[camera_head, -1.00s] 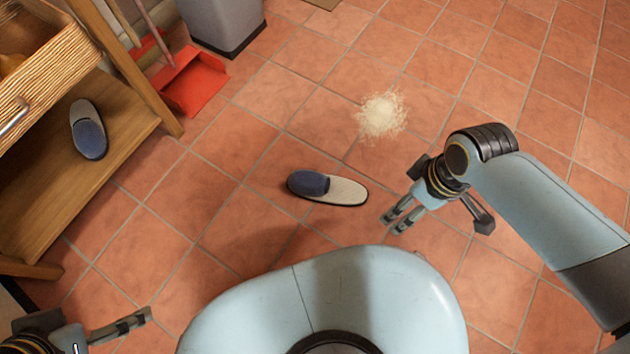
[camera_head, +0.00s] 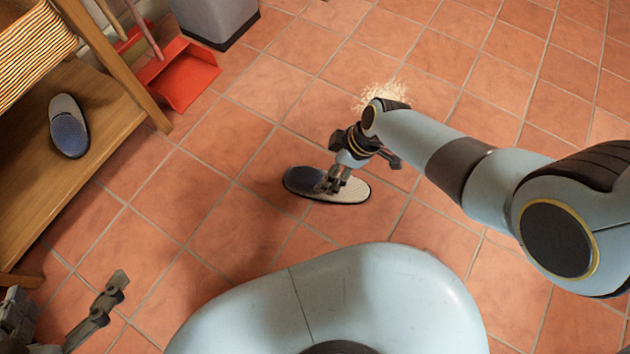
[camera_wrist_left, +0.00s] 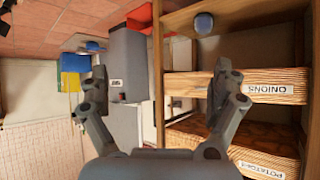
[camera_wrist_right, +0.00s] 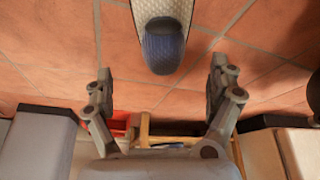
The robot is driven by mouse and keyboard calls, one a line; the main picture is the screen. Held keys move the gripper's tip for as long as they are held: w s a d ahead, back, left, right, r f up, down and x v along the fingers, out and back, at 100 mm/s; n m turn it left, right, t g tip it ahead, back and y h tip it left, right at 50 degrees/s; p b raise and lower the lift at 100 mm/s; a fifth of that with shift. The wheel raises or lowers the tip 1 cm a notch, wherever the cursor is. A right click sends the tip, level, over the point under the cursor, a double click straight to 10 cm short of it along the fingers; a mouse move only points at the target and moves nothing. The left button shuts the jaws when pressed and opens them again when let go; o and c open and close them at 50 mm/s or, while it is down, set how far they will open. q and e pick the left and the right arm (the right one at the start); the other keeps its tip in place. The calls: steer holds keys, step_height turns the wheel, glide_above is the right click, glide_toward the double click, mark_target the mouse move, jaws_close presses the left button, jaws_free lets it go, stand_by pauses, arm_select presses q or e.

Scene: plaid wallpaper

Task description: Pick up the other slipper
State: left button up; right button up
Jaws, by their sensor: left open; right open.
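One slipper, blue and beige with a dark sole, lies on the tiled floor (camera_head: 300,182) in front of my base. Another slipper (camera_head: 69,126) of the same look rests on the low wooden shelf at the left; its blue part also shows in the left wrist view (camera_wrist_left: 204,22). My right gripper (camera_head: 330,188) is open over the floor slipper and covers its middle. In the right wrist view the floor slipper (camera_wrist_right: 163,40) lies beyond my spread fingers. My left gripper (camera_wrist_left: 160,85) is open and empty, low at the left, away from both slippers.
The wooden shelf unit (camera_head: 110,110) stands at the left, with baskets labelled onions and potatoes in the left wrist view. A red dustpan (camera_head: 180,80) and a grey bin (camera_head: 215,18) stand behind it. A pale crumb pile (camera_head: 385,92) lies beyond my right wrist. Floor at right is clear.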

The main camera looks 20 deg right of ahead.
mark_target(316, 176)
steer(key=b+x, duration=0.1)
steer(key=x, duration=0.1)
steer(key=shift+s+a+f, duration=0.1)
steer(key=shift+a+f, duration=0.05)
steer(key=shift+f, duration=0.1)
steer(key=shift+a+f, duration=0.1)
arm_select(q)
steer(key=w+d+r+m+t+h+b, duration=0.1)
steer(key=w+r+t, duration=0.4)
steer(key=r, duration=0.3)
steer(key=w+d+r+m+t+h+b, duration=0.1)
steer(key=w+r+t+b, duration=0.1)
steer(key=w+r+t, duration=0.5)
arm_select(e)
steer(key=x, duration=0.2)
steer(key=shift+a+f, duration=0.2)
steer(key=shift+a, duration=0.05)
steer(key=b+x, duration=0.1)
steer(key=x, duration=0.1)
steer(key=shift+a+f+b, duration=0.2)
steer(key=shift+b, duration=0.1)
arm_select(q)
steer(key=s+d+r+m+t+h, duration=0.1)
steer(key=s+r+m+t+h, duration=0.2)
steer(key=r, duration=1.1)
steer(key=shift+d+r+t+h, duration=0.35)
steer(key=shift+r+t+h, duration=0.05)
steer(key=shift+h, duration=0.7)
arm_select(e)
steer(key=shift+w, duration=0.25)
